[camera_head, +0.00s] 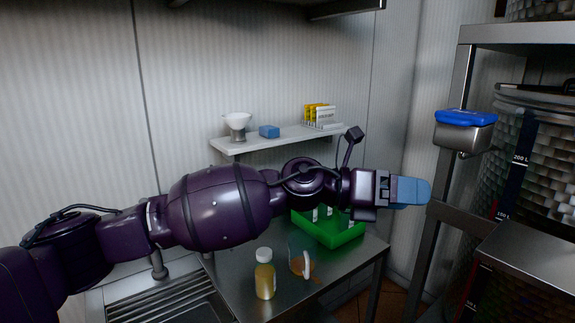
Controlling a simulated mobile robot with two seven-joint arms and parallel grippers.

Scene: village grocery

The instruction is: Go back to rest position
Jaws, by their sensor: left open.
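My left arm comes in from the left and stretches across the middle of the view. My left gripper (410,191) has blue fingers that point right, held above the right end of the steel table. It is open, and I see nothing between its fingers; they overlap from this angle. My right gripper is not in view.
A steel table (232,284) holds a yellow bottle with a white cap (265,277), a mug (302,260) and a green tray (345,236). Behind is a shelf (285,138). A metal rack (460,60) and blue-lidded container (465,130) stand right.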

